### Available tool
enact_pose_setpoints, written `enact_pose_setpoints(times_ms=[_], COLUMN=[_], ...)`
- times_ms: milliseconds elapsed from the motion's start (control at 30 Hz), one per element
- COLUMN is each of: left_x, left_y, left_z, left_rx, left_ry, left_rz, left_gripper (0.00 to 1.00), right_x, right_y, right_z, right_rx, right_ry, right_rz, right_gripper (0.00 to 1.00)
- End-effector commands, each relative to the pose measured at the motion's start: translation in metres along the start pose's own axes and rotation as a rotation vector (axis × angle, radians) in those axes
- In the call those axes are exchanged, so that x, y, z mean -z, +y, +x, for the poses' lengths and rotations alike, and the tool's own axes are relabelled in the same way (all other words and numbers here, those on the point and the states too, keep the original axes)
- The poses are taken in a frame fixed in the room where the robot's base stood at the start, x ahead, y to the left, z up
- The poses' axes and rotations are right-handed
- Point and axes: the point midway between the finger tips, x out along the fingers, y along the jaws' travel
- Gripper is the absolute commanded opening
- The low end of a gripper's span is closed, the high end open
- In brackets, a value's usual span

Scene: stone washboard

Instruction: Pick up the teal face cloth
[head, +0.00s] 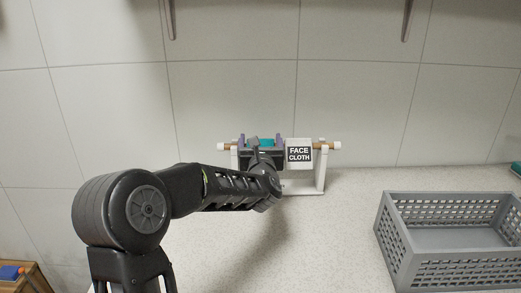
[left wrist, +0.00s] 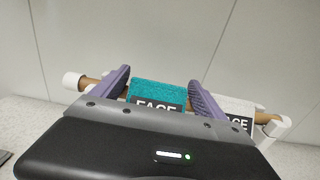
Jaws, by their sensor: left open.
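The teal face cloth (left wrist: 158,94) hangs over a wooden rail in the left wrist view, with a black label partly showing the word FACE. In the head view a small teal patch of it (head: 267,142) shows behind my left gripper (head: 262,143). My left gripper, also in the left wrist view (left wrist: 158,85), is open. Its two purple fingers stand on either side of the teal cloth, with a gap visible on each side. The lower part of the cloth is hidden by the gripper body. My right gripper is not in view.
A white face cloth (head: 299,152) labelled FACE CLOTH hangs right beside the teal one on the white-ended rack (head: 321,172). A grey perforated basket (head: 398,240) stands at the right of the speckled counter (head: 340,230). The tiled wall is close behind the rack.

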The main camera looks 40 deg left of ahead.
Motion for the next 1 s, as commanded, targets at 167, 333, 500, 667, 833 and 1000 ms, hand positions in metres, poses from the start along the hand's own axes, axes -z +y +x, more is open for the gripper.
enact_pose_setpoints(times_ms=[167,333,500,667,833,1000], left_x=[0.0043,0.0051,0.0057,0.0063,0.0069,0.0073], left_y=[0.0006,0.0006,0.0006,0.0006,0.0004,0.0002], left_z=[0.0000,-0.0002,-0.0003,-0.0004,-0.0005,-0.0006], left_rx=[0.000,0.000,0.000,0.000,0.001,0.001], left_ry=[0.007,0.009,0.010,0.011,0.012,0.013], left_rz=[0.000,0.000,0.001,0.001,0.001,0.001], left_gripper=[0.84,0.84,0.84,0.74,0.60,0.46], right_x=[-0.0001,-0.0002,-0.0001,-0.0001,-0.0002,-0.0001], right_y=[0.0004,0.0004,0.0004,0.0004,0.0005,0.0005], right_z=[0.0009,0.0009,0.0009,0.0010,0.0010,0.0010], right_rx=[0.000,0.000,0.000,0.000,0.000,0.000], right_ry=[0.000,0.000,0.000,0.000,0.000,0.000], right_rz=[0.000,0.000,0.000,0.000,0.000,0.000], right_gripper=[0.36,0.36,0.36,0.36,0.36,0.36])
